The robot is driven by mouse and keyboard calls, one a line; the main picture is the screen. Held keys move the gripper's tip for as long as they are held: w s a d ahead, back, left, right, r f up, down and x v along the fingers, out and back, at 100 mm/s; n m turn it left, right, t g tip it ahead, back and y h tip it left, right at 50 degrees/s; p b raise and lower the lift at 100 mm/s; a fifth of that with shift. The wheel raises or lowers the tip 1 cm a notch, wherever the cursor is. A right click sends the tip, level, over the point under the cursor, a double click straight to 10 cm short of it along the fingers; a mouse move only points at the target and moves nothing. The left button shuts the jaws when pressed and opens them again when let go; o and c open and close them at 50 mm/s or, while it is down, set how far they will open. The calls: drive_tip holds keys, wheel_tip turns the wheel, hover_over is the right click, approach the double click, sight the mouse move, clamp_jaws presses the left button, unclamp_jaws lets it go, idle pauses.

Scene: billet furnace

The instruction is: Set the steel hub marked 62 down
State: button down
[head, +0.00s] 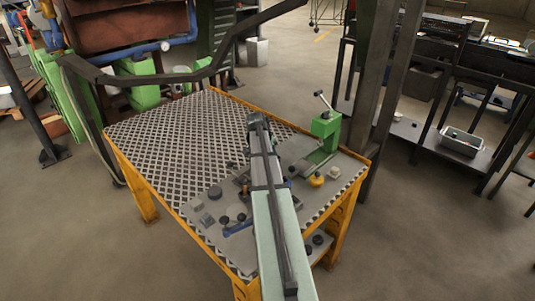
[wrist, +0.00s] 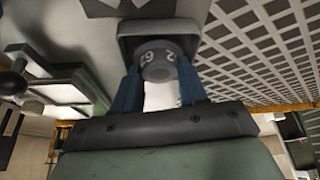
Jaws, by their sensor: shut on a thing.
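The steel hub marked 62 (wrist: 160,62) is a grey round piece with its number facing the wrist camera, upside down in the picture. My gripper (wrist: 158,88) is shut on it, with one blue finger on each side. A dark square holder with a raised rim (wrist: 126,47) lies right behind the hub in the wrist view. I cannot tell whether the hub touches it or is held just above it. In the head view my arm reaches over the workbench (head: 160,130) and hides the hub and the fingertips.
A green vise (head: 325,128) stands at the bench's right side, beside a yellow knob (head: 317,180). A dark round piece (head: 215,192), grey block (head: 195,204) and blue-handled tool (head: 237,228) lie left of my arm. The gridded left part of the bench is clear.

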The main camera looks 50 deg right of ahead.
drive_tip(key=shift+f, duration=0.3)
drive_tip(key=c, duration=0.9)
unclamp_jaws()
drive_tip(key=v, duration=1.2)
drive_tip(key=shift+r, duration=0.15)
drive_tip(key=shift+a, duration=0.1)
